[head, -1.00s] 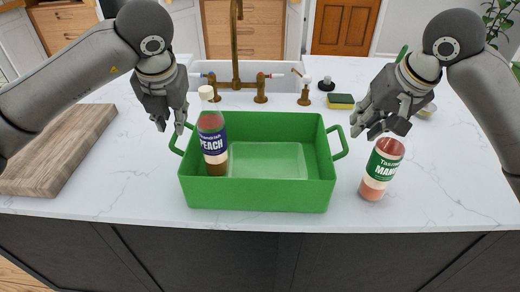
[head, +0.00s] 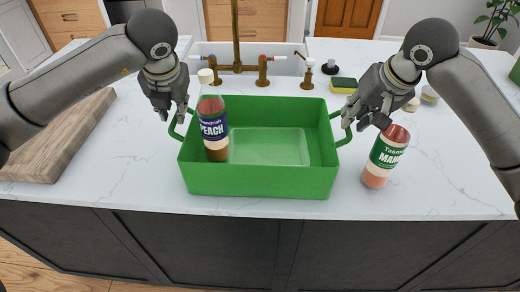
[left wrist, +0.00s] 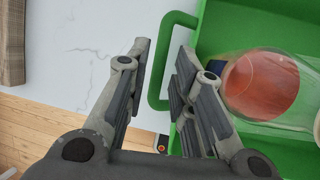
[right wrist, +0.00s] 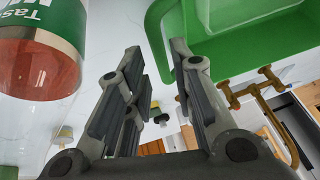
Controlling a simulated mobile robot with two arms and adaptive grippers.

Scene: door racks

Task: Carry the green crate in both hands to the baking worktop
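The green crate (head: 260,183) sits on the white marble worktop in front of the sink. A peach bottle (head: 214,128) with a pale cap stands inside it at the left. My left gripper (head: 170,112) is open at the crate's left handle; in the left wrist view the handle (left wrist: 157,75) lies between the spread fingers. My right gripper (head: 359,120) is open at the right handle; in the right wrist view the handle (right wrist: 154,42) lies between the fingertips. I cannot tell whether either gripper touches its handle. The baking worktop cannot be identified.
A mango bottle (head: 384,158) stands on the counter just right of the crate, close under my right gripper. A wooden board (head: 60,140) lies at the left. Brass taps (head: 236,68), a sponge (head: 343,84) and small jars (head: 430,95) are behind.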

